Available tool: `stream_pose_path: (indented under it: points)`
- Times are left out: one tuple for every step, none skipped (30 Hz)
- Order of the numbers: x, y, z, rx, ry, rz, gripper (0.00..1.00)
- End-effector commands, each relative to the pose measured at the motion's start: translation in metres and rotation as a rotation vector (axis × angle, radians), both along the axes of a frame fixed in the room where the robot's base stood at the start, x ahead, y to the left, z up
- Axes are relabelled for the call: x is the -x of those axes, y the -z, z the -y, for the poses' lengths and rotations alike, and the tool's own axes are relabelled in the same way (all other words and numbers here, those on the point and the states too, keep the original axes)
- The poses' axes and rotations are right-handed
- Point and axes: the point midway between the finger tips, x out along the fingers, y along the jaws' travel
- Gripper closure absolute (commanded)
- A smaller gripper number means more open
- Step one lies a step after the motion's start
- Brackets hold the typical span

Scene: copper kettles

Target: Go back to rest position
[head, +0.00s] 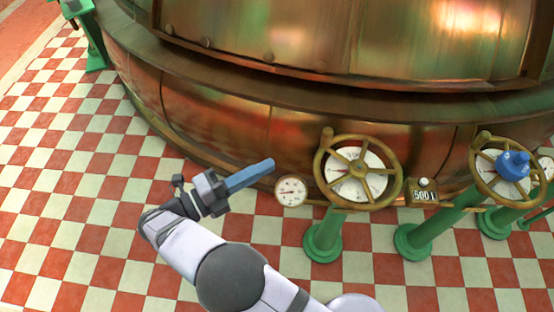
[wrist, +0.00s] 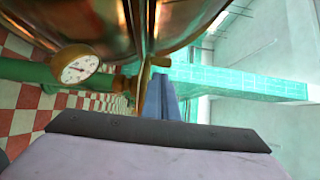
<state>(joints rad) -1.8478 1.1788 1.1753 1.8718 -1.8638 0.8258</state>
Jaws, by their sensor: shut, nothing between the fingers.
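My gripper (head: 268,163) has blue fingers that are pressed together with nothing between them. In the head view it is in front of the large copper kettle (head: 235,135), left of the small white gauge (head: 290,191). I cannot tell how far it is from the kettle's side. In the wrist view the blue fingers (wrist: 160,98) point forward beside a brass part (wrist: 160,62), and I cannot tell whether they touch it.
A brass handwheel (head: 326,172) on a green post (head: 325,236) stands right of my gripper. Another handwheel (head: 482,188) with a blue knob (head: 513,165) is further right. A counter reading 500 (head: 424,196) sits between them. The checkered floor (head: 75,190) at left is clear.

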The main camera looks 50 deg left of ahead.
Motion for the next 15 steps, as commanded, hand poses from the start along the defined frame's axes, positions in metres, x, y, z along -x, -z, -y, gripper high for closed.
stream_pose_path:
  points:
    - [0.0042, 0.0006, -0.0011, -0.001, -0.001, -0.001, 1.00]
    - [0.0060, 0.0007, -0.0013, 0.000, -0.001, -0.001, 1.00]
    - [0.0079, 0.0007, -0.0016, 0.001, -0.001, 0.000, 1.00]
    - [0.0089, 0.0007, -0.0017, 0.001, -0.001, 0.000, 1.00]
    - [0.0097, 0.0006, -0.0018, 0.001, -0.001, 0.000, 1.00]
    - [0.0104, 0.0004, -0.0019, 0.002, -0.001, 0.000, 1.00]
    - [0.0107, 0.0004, -0.0019, 0.001, -0.001, 0.000, 1.00]
    - [0.0108, 0.0003, -0.0019, 0.001, -0.001, 0.000, 1.00]
    - [0.0108, 0.0003, -0.0019, 0.001, 0.000, 0.000, 1.00]
    - [0.0108, 0.0002, -0.0019, 0.001, 0.000, 0.000, 1.00]
    - [0.0107, 0.0002, -0.0019, 0.001, 0.000, 0.000, 1.00]
    - [0.0107, 0.0002, -0.0019, 0.001, 0.000, 0.000, 1.00]
    - [0.0091, -0.0003, -0.0027, 0.002, -0.002, 0.000, 1.00]
    - [0.0068, -0.0009, -0.0038, 0.004, -0.006, -0.001, 1.00]
    - [0.0024, -0.0027, -0.0063, 0.007, -0.013, 0.000, 1.00]
